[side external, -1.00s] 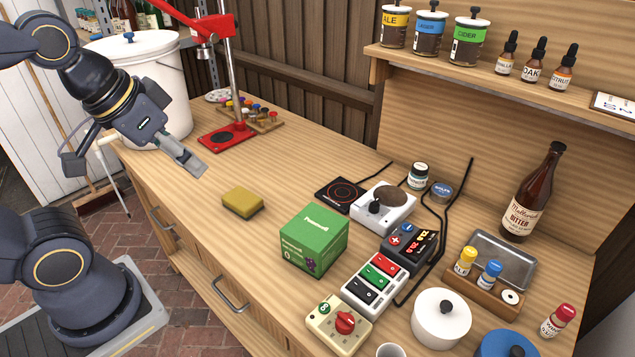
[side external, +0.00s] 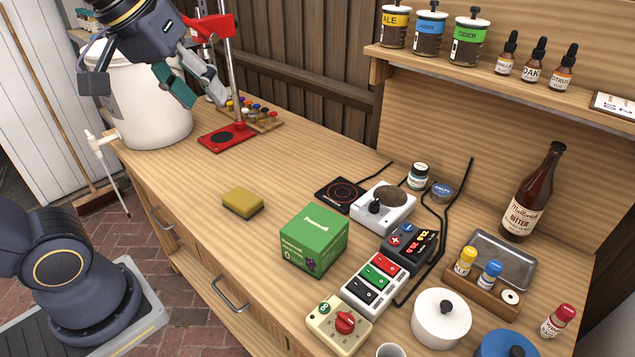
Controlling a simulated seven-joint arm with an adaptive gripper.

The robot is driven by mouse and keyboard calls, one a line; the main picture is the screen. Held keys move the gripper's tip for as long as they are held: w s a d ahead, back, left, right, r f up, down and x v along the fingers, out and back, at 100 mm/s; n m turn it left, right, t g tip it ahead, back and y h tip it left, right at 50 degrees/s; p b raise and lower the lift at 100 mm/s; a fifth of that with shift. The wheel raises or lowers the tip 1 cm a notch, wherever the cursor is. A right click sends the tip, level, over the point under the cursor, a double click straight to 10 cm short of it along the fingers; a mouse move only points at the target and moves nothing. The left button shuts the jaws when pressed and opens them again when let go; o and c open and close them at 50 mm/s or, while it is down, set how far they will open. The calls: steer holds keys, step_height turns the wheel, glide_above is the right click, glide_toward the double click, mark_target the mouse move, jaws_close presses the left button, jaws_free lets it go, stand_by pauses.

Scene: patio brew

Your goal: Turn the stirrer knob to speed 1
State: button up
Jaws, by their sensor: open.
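A white stirrer (side external: 400,214) with a round grey top plate stands on the bench right of centre. Its black knob (side external: 375,207) is on the front left of its top; the speed it points to is too small to read. My gripper (side external: 204,98) is at the upper left, in the air in front of the red stand, with its two fingers spread apart and nothing between them. It is far from the knob.
A green box (side external: 314,241) stands in front of the stirrer, and a yellow sponge (side external: 242,202) lies left of it. A switch strip (side external: 374,284), a red-knob box (side external: 338,325) and a black display unit (side external: 409,243) are nearby. A red press stand (side external: 232,85) and white bucket (side external: 150,110) are at left.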

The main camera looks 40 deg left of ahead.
steer(key=w+d+r+n, duration=0.2)
steer(key=w+r, duration=0.3)
steer(key=w, duration=0.3)
steer(key=n+g, duration=0.2)
steer(key=g, duration=0.4)
glide_above(375, 201)
step_height(375, 201, down, 21)
step_height(375, 201, down, 16)
steer(key=shift+f, duration=0.1)
steer(key=shift+c, duration=0.5)
jaws_close()
